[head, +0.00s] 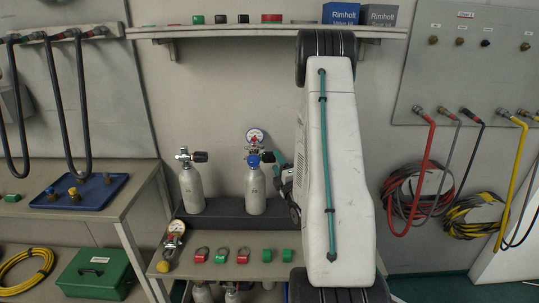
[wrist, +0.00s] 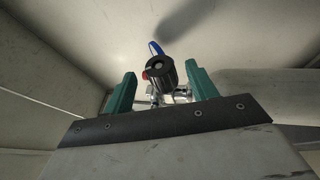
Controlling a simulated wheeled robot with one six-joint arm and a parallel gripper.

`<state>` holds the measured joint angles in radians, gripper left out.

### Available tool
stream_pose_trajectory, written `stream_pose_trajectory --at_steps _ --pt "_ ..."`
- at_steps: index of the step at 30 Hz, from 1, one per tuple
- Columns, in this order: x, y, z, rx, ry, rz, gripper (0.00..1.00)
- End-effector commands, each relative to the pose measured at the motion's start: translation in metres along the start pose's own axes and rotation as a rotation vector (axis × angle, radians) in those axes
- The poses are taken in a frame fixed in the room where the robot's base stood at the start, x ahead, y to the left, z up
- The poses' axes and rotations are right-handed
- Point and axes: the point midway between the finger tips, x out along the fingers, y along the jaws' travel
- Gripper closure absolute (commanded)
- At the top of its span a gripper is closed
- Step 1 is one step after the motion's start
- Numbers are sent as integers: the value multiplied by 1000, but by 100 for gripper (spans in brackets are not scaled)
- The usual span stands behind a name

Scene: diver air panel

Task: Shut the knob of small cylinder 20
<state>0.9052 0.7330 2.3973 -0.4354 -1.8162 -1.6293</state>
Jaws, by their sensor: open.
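Two small grey cylinders stand upright on the dark rack in the head view, a left one (head: 191,188) and a right one (head: 255,192). Their numbers are too small to read, so I cannot tell which is 20. The left one has a black knob (head: 200,156) pointing right. My gripper (head: 281,170) is just right of this valve, partly hidden by my arm. In the wrist view my gripper (wrist: 160,70) is open, with a black knob (wrist: 164,73) between its green fingers, contact unclear.
A shelf (head: 220,32) with caps and two boxes runs above. A blue tray (head: 50,203) is at the left; hoses hang at the right.

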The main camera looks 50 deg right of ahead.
Motion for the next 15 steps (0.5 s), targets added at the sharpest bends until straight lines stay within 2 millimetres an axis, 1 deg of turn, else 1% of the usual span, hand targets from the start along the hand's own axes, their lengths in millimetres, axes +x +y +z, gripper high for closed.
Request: stream_pose_trajectory --at_steps 1,6,10,15 --pt "10 1 0 -1 2 3 43" --pt "36 0 -1 0 1 1 43" --pt "49 0 -1 1 2 0 43" --pt "54 0 -2 2 3 -1 43"
